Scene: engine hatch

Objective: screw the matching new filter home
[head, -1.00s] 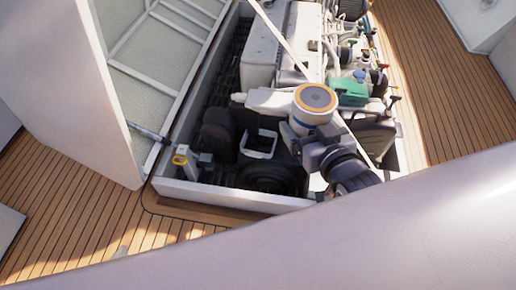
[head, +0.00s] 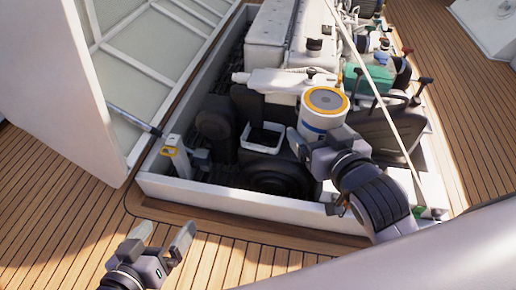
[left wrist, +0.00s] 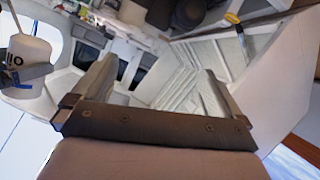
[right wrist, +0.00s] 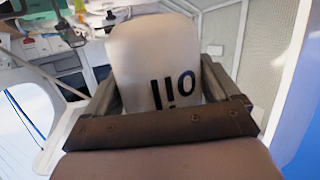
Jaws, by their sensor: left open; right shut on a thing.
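The new filter (head: 322,118) is a white canister with a blue band and an orange ring around its tan end face, which points up towards the head camera. In the right wrist view (right wrist: 158,70) it carries dark "oil" lettering, seen upside down. My right gripper (head: 318,138) is shut on its side, holding it above the engine bay. The filter also shows at the left edge of the left wrist view (left wrist: 22,75). My left gripper (head: 163,238) is open and empty over the deck in front of the hatch. I cannot make out the filter's mount.
A white open-topped tray (head: 247,143) with a dark inside sits in the bay, left of the filter. A yellow-handled fitting (head: 169,152) stands at the bay's left corner. The engine (head: 275,35) fills the back. The raised hatch lid (head: 70,90) is at left. Front deck is clear.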

